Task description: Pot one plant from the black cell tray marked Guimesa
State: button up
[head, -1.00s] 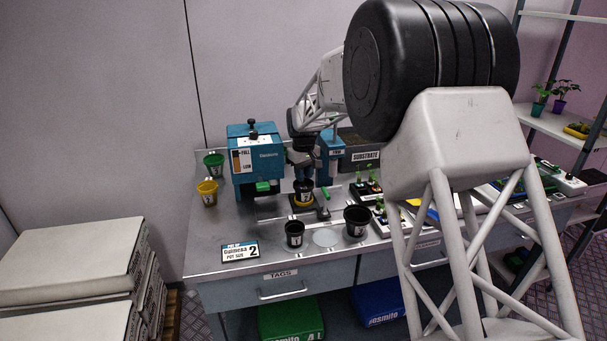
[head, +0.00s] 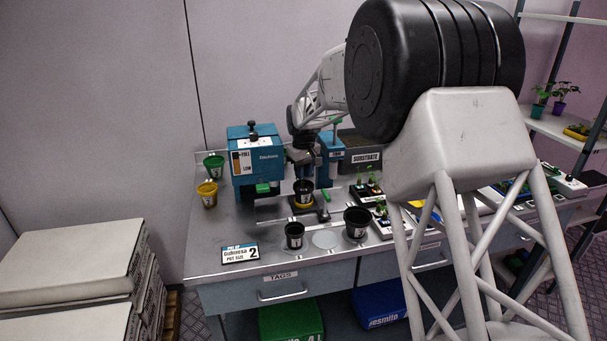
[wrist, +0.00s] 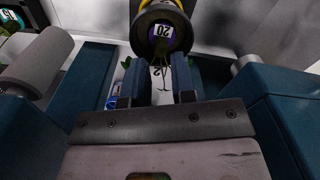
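My gripper (head: 306,158) points down just above a black pot (head: 303,186), which stands in a yellow ring on a stand beside the blue machine. In the wrist view my gripper (wrist: 158,72) has its two fingers apart. I cannot tell whether the strands touch the fingers. A black cell tray (head: 370,199) with small green seedlings sits right of the stand; its marking is unreadable. A sign (head: 240,254) reads Guimesa, pot size 2.
A small black pot (head: 294,236) and a larger one (head: 357,223) stand near the front of the bench (head: 222,225). Green (head: 213,167) and yellow (head: 207,195) pots stand at left. The blue machine (head: 257,160) and substrate bin (head: 366,158) flank my gripper.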

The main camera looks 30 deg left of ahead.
jog(key=shift+r, duration=1.3)
jog(key=o, duration=0.6)
jog(key=shift+c, duration=0.2)
jog(key=shift+r, duration=0.1)
jog(key=shift+r, duration=2.9)
